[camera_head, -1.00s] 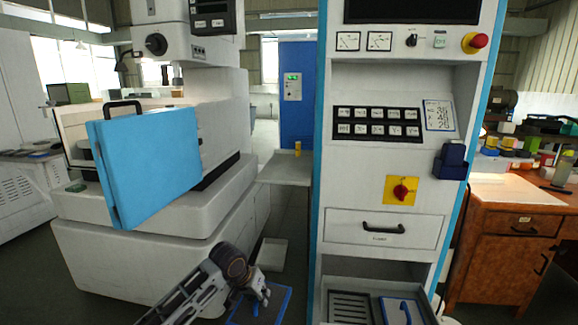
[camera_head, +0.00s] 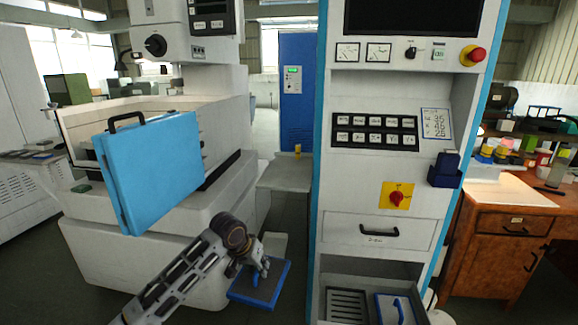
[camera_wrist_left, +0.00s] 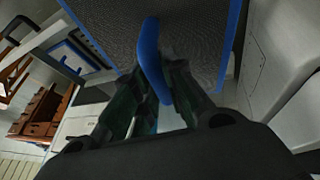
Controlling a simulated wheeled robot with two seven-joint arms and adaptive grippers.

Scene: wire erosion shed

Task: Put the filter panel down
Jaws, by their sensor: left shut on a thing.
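The filter panel (camera_head: 262,293) is a flat grey panel with a blue rim and a blue handle. It hangs low in the middle of the head view, left of the tall cabinet. My left gripper (camera_head: 262,268) is shut on its handle. In the left wrist view, my left gripper (camera_wrist_left: 165,85) has its fingers on both sides of the blue handle (camera_wrist_left: 152,60). The grey mesh of the filter panel (camera_wrist_left: 110,30) lies beyond the fingers. My right gripper is not in view.
The tall white cabinet (camera_head: 378,175) has an open lower bay (camera_head: 335,270) holding a slatted grey tray (camera_head: 347,305) and another blue-rimmed panel (camera_head: 384,312). The white machine (camera_head: 140,255) with a blue door (camera_head: 155,170) stands left. A small shelf (camera_head: 285,176) sits between them.

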